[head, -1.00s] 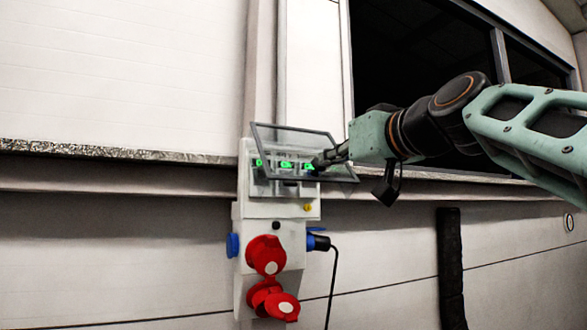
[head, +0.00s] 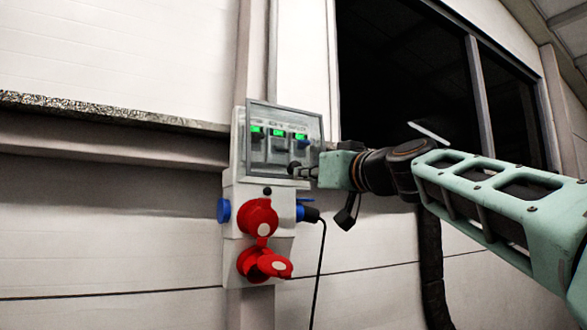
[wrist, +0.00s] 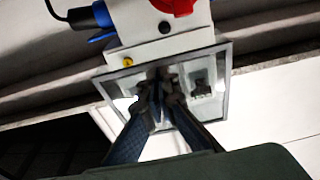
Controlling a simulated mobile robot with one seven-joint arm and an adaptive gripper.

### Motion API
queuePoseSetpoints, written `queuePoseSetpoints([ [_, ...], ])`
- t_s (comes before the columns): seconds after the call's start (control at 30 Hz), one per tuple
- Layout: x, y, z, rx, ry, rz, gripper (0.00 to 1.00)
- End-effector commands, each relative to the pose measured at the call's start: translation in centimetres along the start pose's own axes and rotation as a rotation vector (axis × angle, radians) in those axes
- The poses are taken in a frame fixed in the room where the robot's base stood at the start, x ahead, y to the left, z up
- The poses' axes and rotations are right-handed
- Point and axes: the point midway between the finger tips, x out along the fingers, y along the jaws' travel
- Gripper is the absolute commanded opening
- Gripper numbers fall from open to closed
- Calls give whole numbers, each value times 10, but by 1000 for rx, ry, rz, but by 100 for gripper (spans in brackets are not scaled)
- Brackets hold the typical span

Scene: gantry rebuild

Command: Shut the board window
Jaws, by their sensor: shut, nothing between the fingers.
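The board (head: 258,180) is a pale box on the wall with its clear, grey-framed window (head: 285,107) at the top. The window hangs down over a row of switches with green lights and lies close to the board face. I cannot tell whether its lower edge touches. My gripper (head: 294,169) is shut and empty, with its fingertips at the window's lower right part. In the wrist view, the board looks upside down, and the shut fingertips (wrist: 160,84) are against or just in front of the window pane (wrist: 228,60). Contact is hard to tell.
Red sockets (head: 262,218) stick out below the window. A blue plug (head: 308,213) with a hanging black cable is at the board's right side. A ledge (head: 110,111) runs along the wall to the left. A dark window opening (head: 400,80) is at the upper right.

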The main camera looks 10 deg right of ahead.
Motion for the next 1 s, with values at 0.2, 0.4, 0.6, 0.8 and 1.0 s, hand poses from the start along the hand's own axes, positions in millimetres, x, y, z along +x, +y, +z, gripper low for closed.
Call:
queuePoseSetpoints([
  [0.2, 14, -1, 13, -1, 0, -1, 0],
  [0.4, 18, 0, 16, -1, -1, 0, 0],
  [0.6, 19, 0, 17, 0, 0, 0, 0],
  [0.8, 19, 0, 17, 0, 0, 0, 0],
  [1.0, 18, 0, 17, 0, 0, 1, 0],
])
